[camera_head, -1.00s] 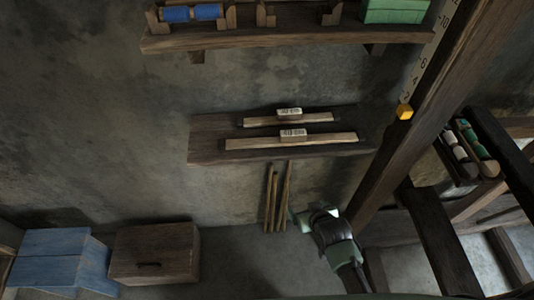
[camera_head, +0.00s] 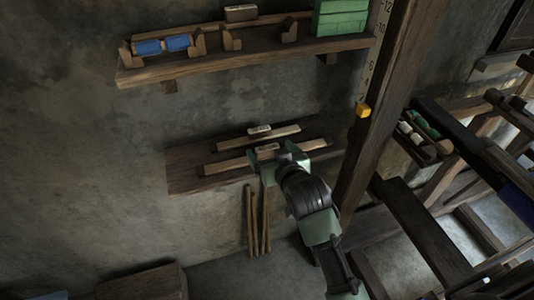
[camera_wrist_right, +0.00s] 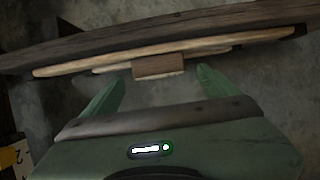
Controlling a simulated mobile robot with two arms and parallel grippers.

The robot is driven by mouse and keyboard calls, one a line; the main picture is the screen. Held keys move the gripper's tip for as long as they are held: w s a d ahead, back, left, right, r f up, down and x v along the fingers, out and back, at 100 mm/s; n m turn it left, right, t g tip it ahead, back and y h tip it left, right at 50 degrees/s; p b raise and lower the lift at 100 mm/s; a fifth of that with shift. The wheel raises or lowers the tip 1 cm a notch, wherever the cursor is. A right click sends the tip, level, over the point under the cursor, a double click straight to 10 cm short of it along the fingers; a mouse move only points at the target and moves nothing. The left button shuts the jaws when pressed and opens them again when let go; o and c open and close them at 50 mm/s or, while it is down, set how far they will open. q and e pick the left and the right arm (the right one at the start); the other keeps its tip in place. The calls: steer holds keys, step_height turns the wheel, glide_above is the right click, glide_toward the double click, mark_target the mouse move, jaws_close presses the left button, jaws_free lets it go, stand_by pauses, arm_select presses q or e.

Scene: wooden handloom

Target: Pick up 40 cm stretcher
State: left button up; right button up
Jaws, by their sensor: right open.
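Two pale wooden stretchers lie side by side on the lower wall shelf (camera_head: 185,178). The front stretcher (camera_head: 227,164) is longer, and the back stretcher (camera_head: 236,141) is shorter. Each carries a small block with a label too small to read, so I cannot tell which is 40 cm. My right gripper (camera_head: 273,154) is at the front stretcher's middle and hides part of it. In the right wrist view the gripper (camera_wrist_right: 160,88) is open and empty, its fingers either side of a wooden block (camera_wrist_right: 158,66) and apart from it. My left gripper is not in view.
An upper shelf (camera_head: 240,48) holds blue rolls and a green box (camera_head: 341,18). A dark loom post (camera_head: 372,135) with a yellow marker (camera_head: 363,111) stands close right of the lower shelf. Several thin sticks (camera_head: 256,222) lean below it.

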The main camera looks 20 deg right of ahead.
mark_target(268, 147)
steer(key=x, duration=0.3)
steer(key=shift+w+f, duration=0.15)
steer(key=shift+f, duration=0.05)
steer(key=shift+c, duration=0.3)
steer(key=c, duration=1.5)
steer(key=shift+c, duration=0.4)
steer(key=shift+r, duration=0.15)
